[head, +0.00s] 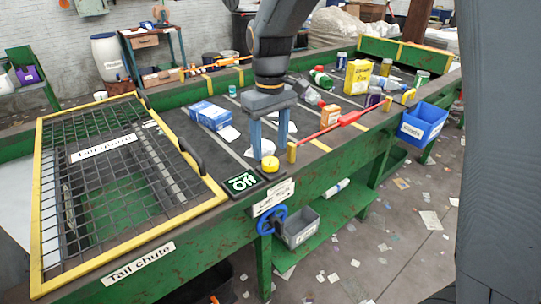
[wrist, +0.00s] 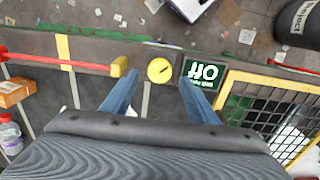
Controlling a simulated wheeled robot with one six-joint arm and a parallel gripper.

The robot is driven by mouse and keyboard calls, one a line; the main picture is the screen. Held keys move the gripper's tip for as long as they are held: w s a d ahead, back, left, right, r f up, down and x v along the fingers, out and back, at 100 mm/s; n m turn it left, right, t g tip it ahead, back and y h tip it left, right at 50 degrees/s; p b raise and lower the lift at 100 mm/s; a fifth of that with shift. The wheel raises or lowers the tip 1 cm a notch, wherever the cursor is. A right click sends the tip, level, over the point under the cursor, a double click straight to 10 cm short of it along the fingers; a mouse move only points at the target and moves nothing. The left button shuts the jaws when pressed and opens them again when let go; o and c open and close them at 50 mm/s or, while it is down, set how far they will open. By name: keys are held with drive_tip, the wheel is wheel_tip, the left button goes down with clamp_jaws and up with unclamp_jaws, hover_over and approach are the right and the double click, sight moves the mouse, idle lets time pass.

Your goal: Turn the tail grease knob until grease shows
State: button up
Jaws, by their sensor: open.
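A round yellow knob (head: 270,165) with a dark mark sits on the green conveyor's near edge, beside a sign reading "Off" (head: 241,182). It also shows in the wrist view (wrist: 160,70). A blue handwheel (head: 272,221) is on the frame's side below a white label (head: 273,197) that I cannot fully read. I cannot tell which of the two is the tail grease knob, and I see no grease. My gripper (head: 268,152) is open and empty, pointing down over the belt edge. Its blue fingers (wrist: 160,82) lie either side of the yellow knob's line in the wrist view.
A yellow-framed mesh guard (head: 40,200) covers the tail chute at left.

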sight(270, 161)
drive_tip(key=shift+f+p, duration=0.45)
drive_tip(key=shift+f, duration=1.85)
drive_tip(key=c, duration=1)
